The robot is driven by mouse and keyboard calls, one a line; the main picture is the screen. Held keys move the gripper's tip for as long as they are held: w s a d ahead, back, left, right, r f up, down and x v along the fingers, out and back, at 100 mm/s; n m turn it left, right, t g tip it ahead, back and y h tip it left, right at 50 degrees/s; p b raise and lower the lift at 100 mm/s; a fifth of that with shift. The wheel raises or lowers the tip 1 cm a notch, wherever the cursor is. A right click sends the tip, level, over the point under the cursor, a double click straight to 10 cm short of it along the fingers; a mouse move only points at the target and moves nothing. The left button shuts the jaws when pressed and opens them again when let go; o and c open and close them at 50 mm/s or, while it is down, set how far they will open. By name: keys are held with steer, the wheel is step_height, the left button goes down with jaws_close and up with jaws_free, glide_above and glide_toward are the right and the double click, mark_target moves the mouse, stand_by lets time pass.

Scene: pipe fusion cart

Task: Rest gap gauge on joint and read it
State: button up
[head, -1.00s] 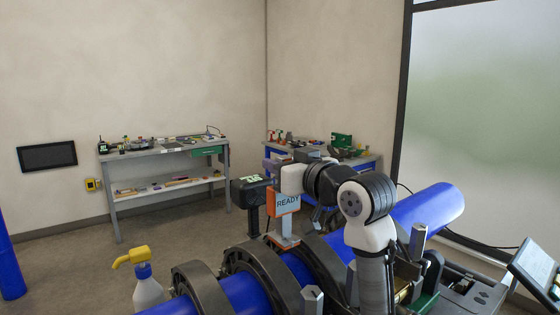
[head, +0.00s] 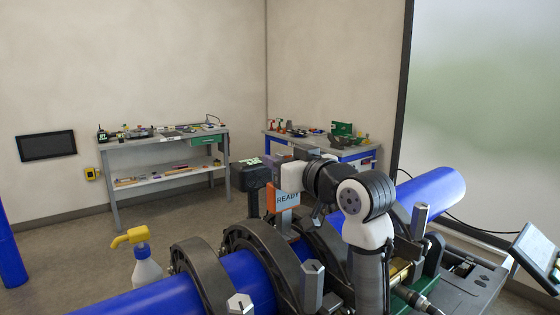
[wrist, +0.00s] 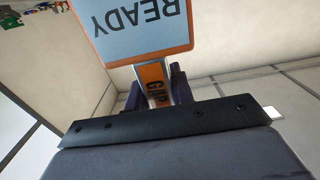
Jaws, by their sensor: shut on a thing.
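The gap gauge (head: 287,196) has an orange-edged panel reading READY, facing the head camera. My gripper (head: 273,172) is shut on it and holds it upright above the blue pipe (head: 246,277). The panel and orange stem of the gauge also show in the wrist view (wrist: 143,23), upside down, with the stem between the dark fingers (wrist: 157,90). The foot of the gauge is down among the black clamp rings (head: 258,240). I cannot tell whether it touches the pipe. The joint itself is hidden behind the rings and my arm.
A spray bottle (head: 146,268) with a yellow head stands at the front left. A tilted screen (head: 536,248) is at the right. Two benches with tools, one grey (head: 160,146) and one with blue parts (head: 357,154), stand at the back. Floor at left is open.

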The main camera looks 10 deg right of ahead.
steer(key=shift+f+b, duration=0.5)
steer(key=shift+f, duration=0.4)
stand_by(3.6)
steer(key=shift+r+p, duration=2.75)
steer(key=shift+r, duration=0.95)
